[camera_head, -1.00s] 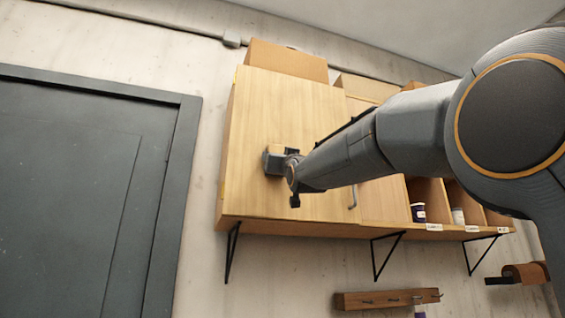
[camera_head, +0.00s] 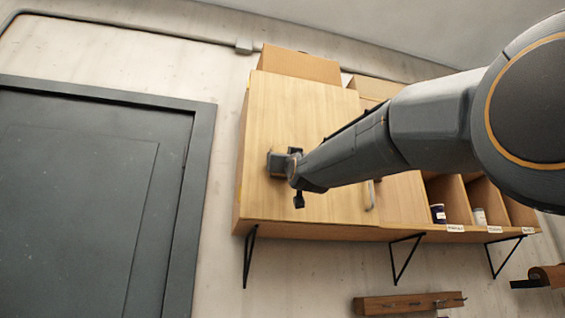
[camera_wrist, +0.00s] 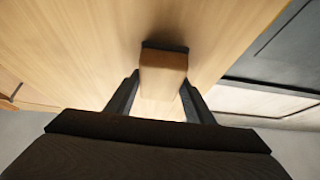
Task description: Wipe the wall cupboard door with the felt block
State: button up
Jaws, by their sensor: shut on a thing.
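The wall cupboard door (camera_head: 300,115) is a pale wood panel, closed, with a grey handle (camera_head: 371,196) low on its right side. My gripper (camera_head: 283,163) is in front of the door's left half. In the wrist view, my gripper (camera_wrist: 161,95) is shut on the felt block (camera_wrist: 163,72), a wooden block with a dark felt layer at its far end. The felt faces the door (camera_wrist: 90,40) and appears to be against it; any small gap cannot be told. My arm hides part of the door's right side.
Open cubbies (camera_head: 452,196) with small cups and labels adjoin the door on the right. Boxes (camera_head: 300,64) stand on top of the cupboard. A dark grey door (camera_head: 80,210) is at left. A peg rail (camera_head: 408,303) is below the shelf brackets.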

jog(key=shift+s+d+b, duration=0.25)
jog(key=shift+s+b, duration=0.15)
jog(key=shift+s, duration=0.5)
jog(key=shift+s+d+b, duration=0.3)
jog(key=shift+s+b, duration=0.05)
jog(key=shift+s, duration=0.5)
jog(key=shift+s+d+b, duration=0.25)
jog(key=shift+s+b, duration=0.15)
jog(key=shift+s, duration=0.5)
jog(key=shift+s+d+b, duration=0.2)
jog(key=shift+s+b, duration=0.05)
jog(key=shift+s, duration=0.5)
jog(key=shift+s+d+b, duration=0.2)
jog(key=shift+s+b, duration=0.05)
jog(key=shift+s, duration=0.45)
